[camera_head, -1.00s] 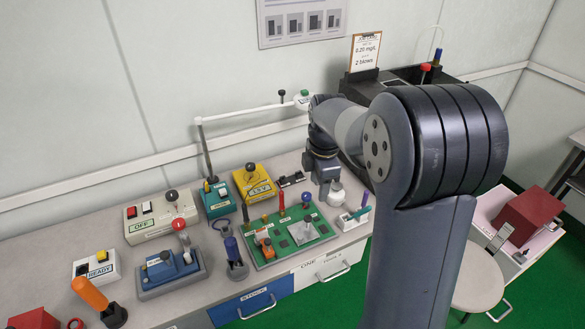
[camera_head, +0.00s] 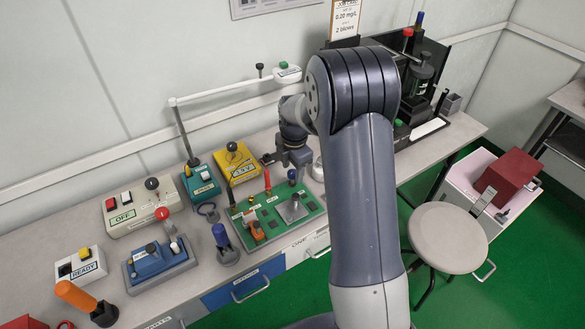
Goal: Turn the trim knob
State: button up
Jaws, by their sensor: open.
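No knob can be read as the trim knob from here. Candidates are a black knob on the yellow box (camera_head: 231,147), a dark knob on the teal box (camera_head: 193,163), a black knob on the blue unit (camera_head: 153,248) and a dark knob on the OFF box (camera_head: 152,184). My gripper (camera_head: 297,163) hangs over the bench, right of the yellow box and behind the green board. It is open, with nothing seen between its fingers. My arm hides part of the bench to its right.
A white jointed lamp arm (camera_head: 225,89) reaches over the bench behind. An orange handle (camera_head: 76,296) stands front left. A black apparatus (camera_head: 425,75) stands right; a stool (camera_head: 447,238) is on the floor.

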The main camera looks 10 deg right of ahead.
jog(key=shift+f, duration=0.3)
jog(key=shift+c, duration=0.5)
jog(key=c, duration=0.9)
jog(key=shift+o, duration=0.2)
